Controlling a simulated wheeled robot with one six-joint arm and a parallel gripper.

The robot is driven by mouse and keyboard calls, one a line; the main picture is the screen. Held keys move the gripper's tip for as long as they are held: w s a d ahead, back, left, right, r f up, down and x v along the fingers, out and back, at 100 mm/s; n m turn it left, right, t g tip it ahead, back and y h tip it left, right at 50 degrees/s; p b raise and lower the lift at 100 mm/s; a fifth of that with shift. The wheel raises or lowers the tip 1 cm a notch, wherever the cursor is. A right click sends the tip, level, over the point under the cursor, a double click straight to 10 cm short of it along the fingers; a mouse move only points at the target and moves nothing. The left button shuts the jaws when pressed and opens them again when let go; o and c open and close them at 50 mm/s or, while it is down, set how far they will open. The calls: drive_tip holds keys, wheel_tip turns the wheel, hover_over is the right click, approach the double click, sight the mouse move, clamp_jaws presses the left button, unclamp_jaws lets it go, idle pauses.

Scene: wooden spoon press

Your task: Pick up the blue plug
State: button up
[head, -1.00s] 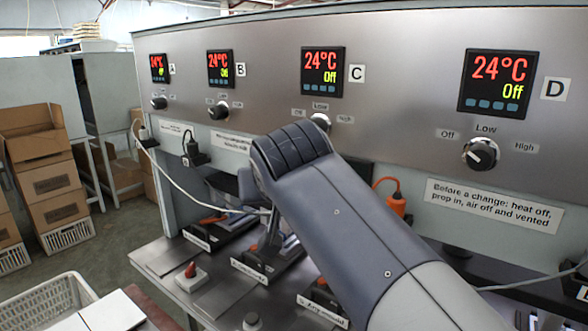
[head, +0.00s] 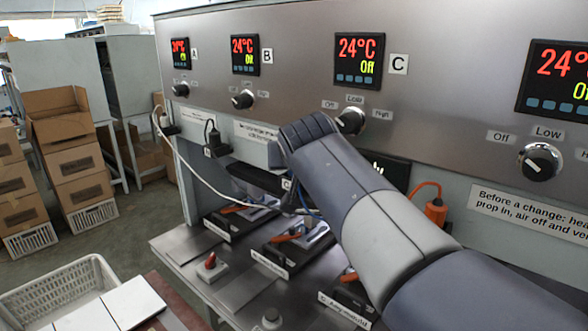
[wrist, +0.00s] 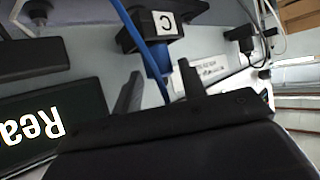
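The blue plug (wrist: 157,66) shows in the wrist view at a black socket block (wrist: 155,32) labelled C. A blue cable (wrist: 129,22) runs close beside it. My gripper (wrist: 160,84) is open, with two dark fingers apart. The plug lies ahead of and roughly between the fingertips, and I see no grip on it. In the head view my arm hides the plug and the gripper; only a bit of blue cable (head: 309,203) shows below the arm.
An orange plug (head: 436,212) is on the panel right of my arm, and a black plug (head: 213,141) is on the left. A lit display (wrist: 40,122) is near the gripper in the wrist view. Press tools with orange handles (head: 287,236) stand on the bench below.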

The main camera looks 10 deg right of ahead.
drive_tip(key=shift+w+d+f, duration=0.1)
drive_tip(key=shift+w+f, duration=0.2)
drive_tip(key=shift+w, duration=0.2)
drive_tip(key=shift+c, duration=0.6)
drive_tip(key=c, duration=0.6)
drive_tip(key=shift+r, duration=0.25)
drive_tip(key=shift+c, duration=0.2)
